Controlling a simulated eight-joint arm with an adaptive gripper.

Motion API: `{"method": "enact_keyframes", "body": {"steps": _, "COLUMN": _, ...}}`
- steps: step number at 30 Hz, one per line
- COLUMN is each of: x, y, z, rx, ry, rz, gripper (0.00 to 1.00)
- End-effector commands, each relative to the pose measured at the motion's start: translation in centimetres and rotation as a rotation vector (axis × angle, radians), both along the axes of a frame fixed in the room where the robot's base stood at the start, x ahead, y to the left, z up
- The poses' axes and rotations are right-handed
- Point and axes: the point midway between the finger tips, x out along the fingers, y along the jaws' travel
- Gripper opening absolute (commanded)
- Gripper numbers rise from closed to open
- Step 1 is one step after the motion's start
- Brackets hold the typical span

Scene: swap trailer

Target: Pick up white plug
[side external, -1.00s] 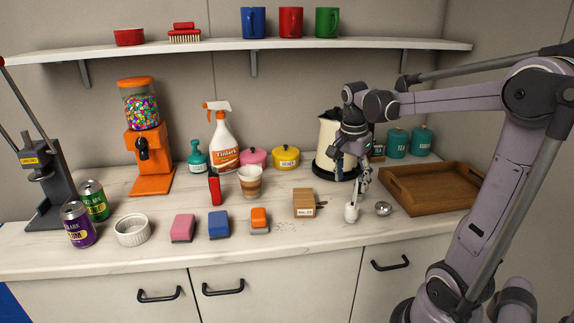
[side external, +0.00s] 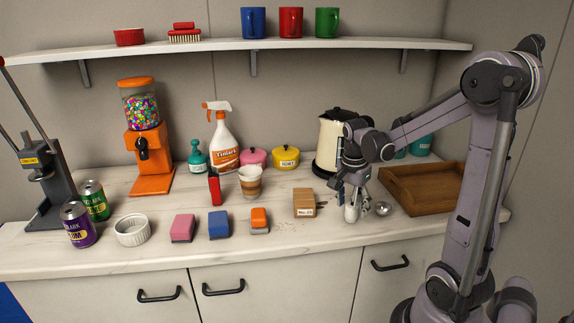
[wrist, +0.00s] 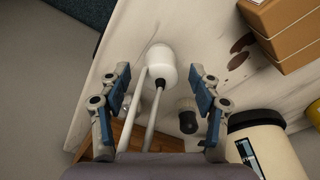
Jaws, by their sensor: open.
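The white plug (wrist: 161,64) is a rounded white piece with a dark neck and a pale stem running back toward my wrist. In the side view the white plug (side external: 351,214) stands on the counter near the front edge, right of the small brown box. My gripper (side external: 350,194) is above and around its upper part, pointing down. In the wrist view my gripper (wrist: 160,76) is open, with one blue-padded finger on each side of the plug and gaps to both. The stem is partly hidden by my fingers in the side view.
A small brown box (side external: 304,202) stands close on the left. A round metal item (side external: 383,209) is close on the right. A wooden tray (side external: 427,203) lies farther right. The cream kettle (side external: 328,137) stands behind. Sponges (side external: 219,225) lie on the left.

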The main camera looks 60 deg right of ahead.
Motion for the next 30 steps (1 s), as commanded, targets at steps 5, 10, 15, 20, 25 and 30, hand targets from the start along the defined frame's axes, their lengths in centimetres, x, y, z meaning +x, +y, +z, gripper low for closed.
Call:
{"method": "enact_keyframes", "body": {"steps": 5, "x": 0.0, "y": -0.2, "z": -1.6, "rx": 0.000, "ry": 0.000, "rz": 0.001, "gripper": 0.63}}
{"method": "enact_keyframes", "body": {"steps": 10, "x": 0.0, "y": -0.2, "z": -1.9, "rx": 0.000, "ry": 0.000, "rz": 0.001, "gripper": 0.63}}
{"method": "enact_keyframes", "body": {"steps": 15, "x": 0.0, "y": -0.2, "z": -1.9, "rx": 0.000, "ry": 0.000, "rz": 0.001, "gripper": 0.58}}
{"method": "enact_keyframes", "body": {"steps": 20, "x": 0.0, "y": -0.2, "z": -1.9, "rx": 0.000, "ry": 0.000, "rz": 0.001, "gripper": 0.11}}
{"method": "enact_keyframes", "body": {"steps": 25, "x": 0.0, "y": -0.2, "z": -1.9, "rx": 0.000, "ry": 0.000, "rz": 0.001, "gripper": 0.05}}
{"method": "enact_keyframes", "body": {"steps": 30, "x": 0.0, "y": -0.2, "z": -1.9, "rx": 0.000, "ry": 0.000, "rz": 0.001, "gripper": 0.05}}
